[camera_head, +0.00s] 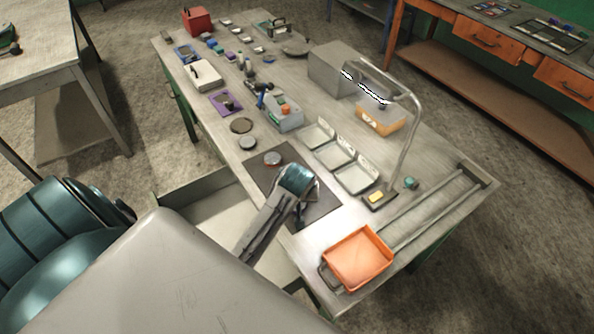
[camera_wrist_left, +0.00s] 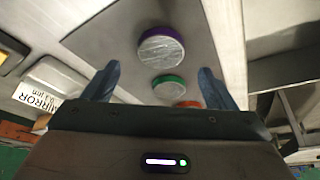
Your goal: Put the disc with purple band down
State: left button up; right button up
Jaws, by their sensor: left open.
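The disc with purple band (camera_wrist_left: 160,48) lies flat on a grey mat (camera_wrist_left: 110,30) in the left wrist view, its top silvery. My left gripper (camera_wrist_left: 158,70) is open and empty above the mat, the purple-banded disc just beyond its fingertips. A green-banded disc (camera_wrist_left: 168,82) shows between the fingers, and a red-orange-banded disc (camera_wrist_left: 188,103) is partly hidden by the gripper body. In the head view my left gripper (camera_head: 303,205) is over the dark mat (camera_head: 318,212); the purple and green discs are hidden there. My right gripper is not in view.
Open-topped trays (camera_head: 357,177) with labels stand right of the mat. A lamp with a bent arm (camera_head: 408,140) rises beside them. An orange tray (camera_head: 358,258) sits at the near corner. An open drawer (camera_head: 205,205) juts out left. A grey box (camera_head: 330,68) stands farther back.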

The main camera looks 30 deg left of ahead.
pick_arm(q)
jog(key=x, duration=0.1)
jog(key=p+x, duration=0.1)
jog(key=x, duration=0.1)
jog(key=shift+s+d+f, duration=0.15)
jog(key=shift+s, duration=0.1)
jog(key=shift+w+f+p, duration=0.15)
jog(key=shift+f+p, duration=0.15)
jog(key=shift+f, duration=0.15)
jog(key=c, duration=1.4)
jog(key=shift+r, duration=0.15)
jog(key=shift+c, duration=0.2)
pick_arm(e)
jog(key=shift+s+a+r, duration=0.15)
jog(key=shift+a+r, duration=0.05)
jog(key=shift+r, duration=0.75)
